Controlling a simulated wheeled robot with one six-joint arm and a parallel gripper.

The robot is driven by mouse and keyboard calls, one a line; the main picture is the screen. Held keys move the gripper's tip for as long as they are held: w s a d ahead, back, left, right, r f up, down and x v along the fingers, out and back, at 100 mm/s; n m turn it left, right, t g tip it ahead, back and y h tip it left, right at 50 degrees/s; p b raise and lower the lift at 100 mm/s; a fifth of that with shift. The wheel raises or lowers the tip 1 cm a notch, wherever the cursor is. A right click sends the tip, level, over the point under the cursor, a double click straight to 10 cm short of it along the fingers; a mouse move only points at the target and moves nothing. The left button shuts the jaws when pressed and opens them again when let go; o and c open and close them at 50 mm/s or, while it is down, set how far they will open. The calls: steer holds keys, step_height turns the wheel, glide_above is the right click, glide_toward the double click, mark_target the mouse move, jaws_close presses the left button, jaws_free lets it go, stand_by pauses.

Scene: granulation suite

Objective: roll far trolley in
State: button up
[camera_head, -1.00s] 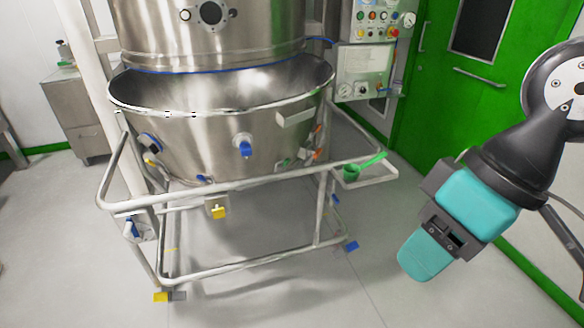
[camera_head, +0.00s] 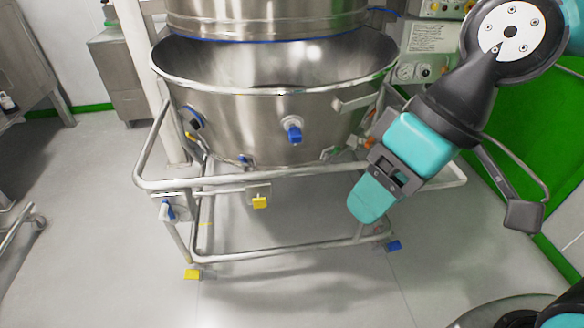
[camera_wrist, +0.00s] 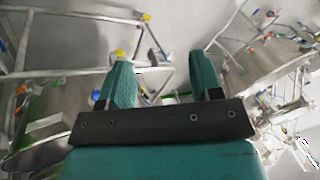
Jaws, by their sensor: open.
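A trolley with a tubular steel frame (camera_head: 240,181) carries a wide steel bowl (camera_head: 245,125) under a steel cylinder (camera_head: 270,20). The bowl's rim stands apart from the cylinder at the front, with the open inside showing.
A steel cabinet (camera_head: 122,75) and a steel table (camera_head: 25,50) are at the left. Another tubular frame (camera_head: 22,228) shows at the left edge. The grey floor in front is clear.

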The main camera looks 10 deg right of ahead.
steer(key=w+a+f+m+t+y+b, duration=0.1)
steer(key=w+a+f+m+y+b, duration=0.15)
steer(key=w+f, duration=0.3)
steer(key=w+a+f+m+t+y+b, duration=0.1)
steer(key=w+a+f+y+b, duration=0.1)
steer(key=w+f+b, duration=0.3)
steer(key=m+t+h+b, duration=0.3)
steer(key=m+t+b, duration=0.95)
steer(key=m, duration=0.55)
glide_toward(317, 172)
steer(key=shift+n, duration=0.25)
steer(key=p+x, duration=0.2)
steer(key=x, duration=1)
steer(key=shift+f+p, duration=0.1)
steer(key=shift+p, duration=0.3)
steer(key=shift+d, duration=0.1)
jaws_close()
